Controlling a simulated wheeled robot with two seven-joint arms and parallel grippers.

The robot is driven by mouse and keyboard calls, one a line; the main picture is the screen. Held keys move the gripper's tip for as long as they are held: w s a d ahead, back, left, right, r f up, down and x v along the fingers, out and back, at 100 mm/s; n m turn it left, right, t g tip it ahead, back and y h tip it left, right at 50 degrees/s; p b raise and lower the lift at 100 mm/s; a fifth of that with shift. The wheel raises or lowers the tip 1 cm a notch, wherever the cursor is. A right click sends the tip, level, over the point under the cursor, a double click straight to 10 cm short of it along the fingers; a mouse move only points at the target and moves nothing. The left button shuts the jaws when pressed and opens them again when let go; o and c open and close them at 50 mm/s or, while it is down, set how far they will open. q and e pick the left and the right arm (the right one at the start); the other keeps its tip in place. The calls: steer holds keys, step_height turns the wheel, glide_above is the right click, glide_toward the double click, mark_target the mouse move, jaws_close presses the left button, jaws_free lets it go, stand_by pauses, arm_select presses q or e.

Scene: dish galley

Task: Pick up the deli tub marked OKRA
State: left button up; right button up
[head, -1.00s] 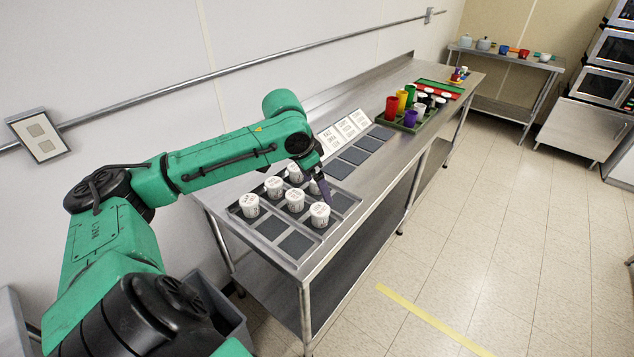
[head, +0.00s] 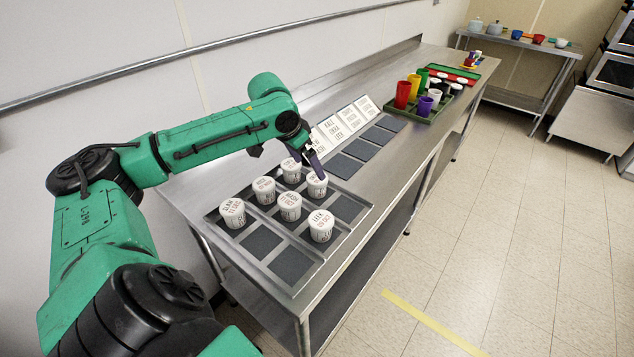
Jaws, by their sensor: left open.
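Several white deli tubs with printed lids stand upright in a compartmented grey tray on the steel counter. One tub (head: 316,186) is right at my left gripper (head: 314,167), whose dark purple fingers are open and partly cover its lid. I cannot read that lid, so I cannot tell whether it says OKRA. A tub that seems to read LEEK (head: 321,226) is in front of it. Another that seems to read MASH (head: 290,207) is to its left. More tubs (head: 232,213), (head: 264,190), (head: 291,171) stand along the left. My right gripper is out of view.
The tray (head: 303,282) has empty dark compartments at the front and right. Behind it, white label cards (head: 331,131) stand by dark square mats (head: 341,167). Farther back, a green tray (head: 428,118) holds coloured cups. A wall rail (head: 200,48) runs along the left.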

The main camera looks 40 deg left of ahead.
mark_target(316, 178)
arm_select(q)
steer(key=p+x, duration=0.2)
steer(key=x, duration=0.6)
steer(key=shift+w, duration=0.1)
steer(key=c, duration=1.4)
